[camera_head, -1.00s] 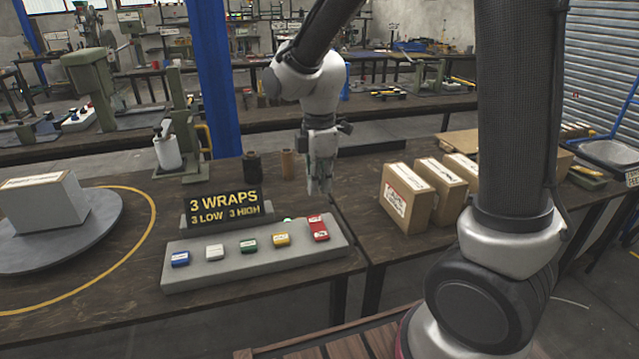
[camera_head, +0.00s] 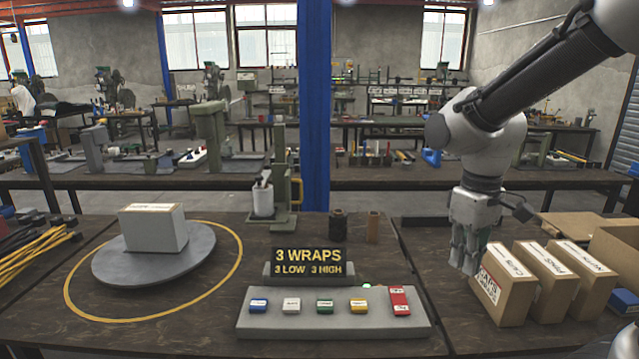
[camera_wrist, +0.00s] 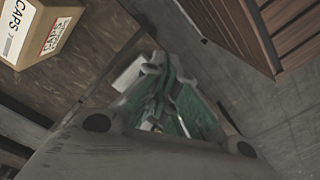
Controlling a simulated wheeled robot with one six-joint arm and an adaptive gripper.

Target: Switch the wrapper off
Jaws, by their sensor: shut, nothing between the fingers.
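The wrapper's grey control panel (camera_head: 275,326) lies on the table in front, with blue (camera_head: 258,306), white (camera_head: 291,306), green (camera_head: 325,306) and yellow (camera_head: 358,306) buttons in a row. A larger red switch (camera_head: 399,301) sits at its right end. A sign (camera_head: 309,261) behind it reads "3 WRAPS, 3 LOW 3 HIGH". The wrapper's round turntable (camera_head: 110,268) carries a grey-white box (camera_head: 153,229) at the left. My gripper (camera_head: 464,268) is shut and empty, pointing down, right of and above the red switch, apart from it. The wrist view also shows its fingers (camera_wrist: 158,125).
Several labelled cartons (camera_head: 505,285) stand close to the right of my gripper; one shows in the wrist view (camera_wrist: 45,35). Two small cylinders (camera_head: 338,225) and a green press (camera_head: 283,190) stand behind the panel. A yellow ring (camera_head: 70,300) surrounds the turntable.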

